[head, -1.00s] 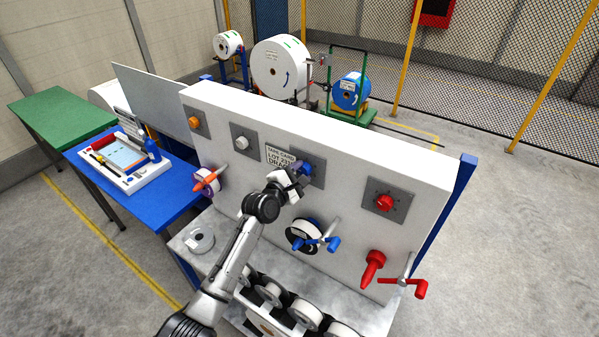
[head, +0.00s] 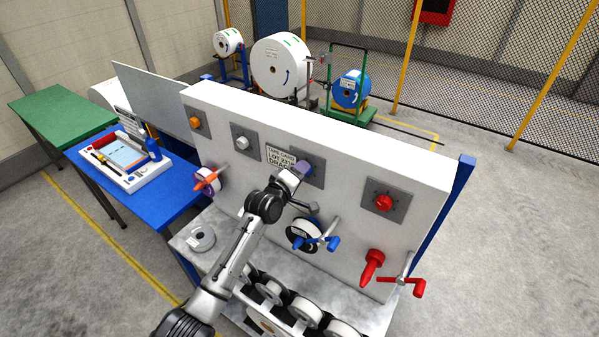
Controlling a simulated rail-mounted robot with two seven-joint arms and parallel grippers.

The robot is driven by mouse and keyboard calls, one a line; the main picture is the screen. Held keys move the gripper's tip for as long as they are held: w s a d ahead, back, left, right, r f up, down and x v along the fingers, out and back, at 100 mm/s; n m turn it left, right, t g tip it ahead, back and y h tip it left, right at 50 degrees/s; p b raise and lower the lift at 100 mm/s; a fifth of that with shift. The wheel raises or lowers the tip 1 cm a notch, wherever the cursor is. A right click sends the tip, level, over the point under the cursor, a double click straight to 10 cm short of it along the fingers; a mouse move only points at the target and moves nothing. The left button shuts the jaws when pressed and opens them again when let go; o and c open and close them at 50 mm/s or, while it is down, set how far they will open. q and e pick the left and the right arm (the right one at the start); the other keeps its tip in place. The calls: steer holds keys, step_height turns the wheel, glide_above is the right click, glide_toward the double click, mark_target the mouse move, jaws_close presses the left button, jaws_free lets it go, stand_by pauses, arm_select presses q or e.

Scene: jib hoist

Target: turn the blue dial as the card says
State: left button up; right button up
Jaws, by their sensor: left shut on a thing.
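The blue dial (head: 304,167) sits on a dark grey square plate on the front of the white upright panel. It is partly covered by my left gripper (head: 297,174), which is shut on it; the fingertips are small and hard to make out. The tape card (head: 279,157) is fixed to the panel just left of the dial. It shows "TAPE CARD", a lot number and a line starting "DRAG"; its lower right is hidden by my gripper. The dial's pointer and scale cannot be read. My right gripper is not in view.
The panel also carries an orange dial (head: 195,121), a white dial (head: 242,142) and a red dial (head: 384,202). Below are a blue-handled crank (head: 331,242), a red cone (head: 371,266) and a red-handled crank (head: 418,287). A blue table (head: 178,205) stands left.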

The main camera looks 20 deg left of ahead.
arm_select(q)
steer(key=shift+s+d+m+t+y+b, duration=0.1)
steer(key=shift+m+t+y+b, duration=0.05)
steer(key=shift+m, duration=2.8)
steer(key=shift+w+d+m+t+y+b, duration=0.1)
steer(key=shift+m+t+y+b, duration=0.1)
steer(key=shift+m, duration=2.8)
steer(key=shift+s+d+m+t+y+b, duration=0.1)
steer(key=shift+m+t+y, duration=0.05)
steer(key=shift+m, duration=3.1)
steer(key=o, duration=0.9)
